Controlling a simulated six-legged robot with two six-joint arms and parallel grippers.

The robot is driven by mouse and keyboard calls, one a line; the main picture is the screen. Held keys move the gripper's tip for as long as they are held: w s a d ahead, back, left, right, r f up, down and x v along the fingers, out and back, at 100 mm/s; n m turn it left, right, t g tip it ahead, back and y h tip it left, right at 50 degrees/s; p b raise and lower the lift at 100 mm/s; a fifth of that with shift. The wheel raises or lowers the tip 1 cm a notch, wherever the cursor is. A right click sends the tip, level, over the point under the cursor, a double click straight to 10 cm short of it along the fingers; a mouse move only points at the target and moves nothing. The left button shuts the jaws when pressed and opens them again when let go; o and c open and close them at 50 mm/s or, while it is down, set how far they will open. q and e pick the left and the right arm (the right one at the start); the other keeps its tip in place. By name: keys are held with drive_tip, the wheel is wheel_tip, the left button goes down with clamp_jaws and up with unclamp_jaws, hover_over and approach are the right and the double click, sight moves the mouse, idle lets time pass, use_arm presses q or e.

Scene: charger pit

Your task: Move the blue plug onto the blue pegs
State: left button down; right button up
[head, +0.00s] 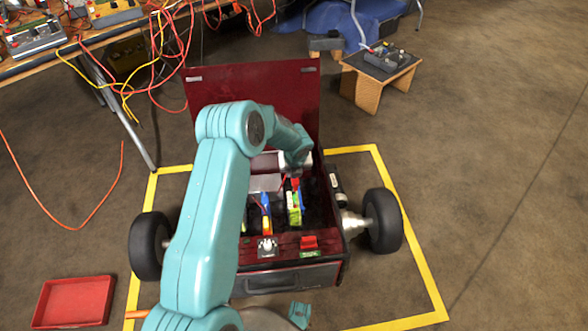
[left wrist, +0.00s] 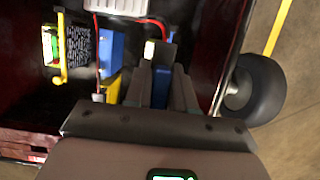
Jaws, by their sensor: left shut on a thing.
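In the left wrist view, my left gripper (left wrist: 160,66) points down into the box and is shut on a blue piece (left wrist: 160,88), which I take to be the blue plug. Only a narrow blue strip shows between the dark fingers. In the head view, my teal left arm reaches into the red open box and its wrist hides most of the gripper. A blue block (left wrist: 112,49) stands just left of the fingers in the wrist view. I cannot make out the blue pegs.
The red box (head: 254,82) has its lid up and a wheel (head: 382,220) on each side. Inside are a green-yellow block (head: 294,205) and red wires. A white part (head: 267,246) and red part (head: 309,242) sit on its front ledge. A red tray (head: 74,303) lies on the floor.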

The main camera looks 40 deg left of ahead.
sight(294, 180)
use_arm(q)
drive_tip(key=shift+f+b, duration=1.55)
drive_tip(key=shift+f, duration=0.9)
drive_tip(key=shift+r, duration=0.1)
drive_tip(key=shift+s+a+f+b, duration=0.1)
drive_tip(key=shift+s+a+f, duration=0.35)
drive_tip(key=shift+s+a, duration=0.8)
drive_tip(key=shift+s+a+f+b, duration=0.15)
drive_tip(key=shift+s+a+f, duration=0.35)
drive_tip(key=shift+s+a, duration=0.7)
drive_tip(key=shift+s+a+f+b, duration=0.1)
drive_tip(key=shift+s+a+f, duration=0.55)
drive_tip(key=shift+s, duration=1)
drive_tip(key=shift+a+r, duration=0.15)
drive_tip(key=shift+r, duration=0.05)
drive_tip(key=shift+f+b, duration=1.25)
drive_tip(key=shift+f, duration=0.3)
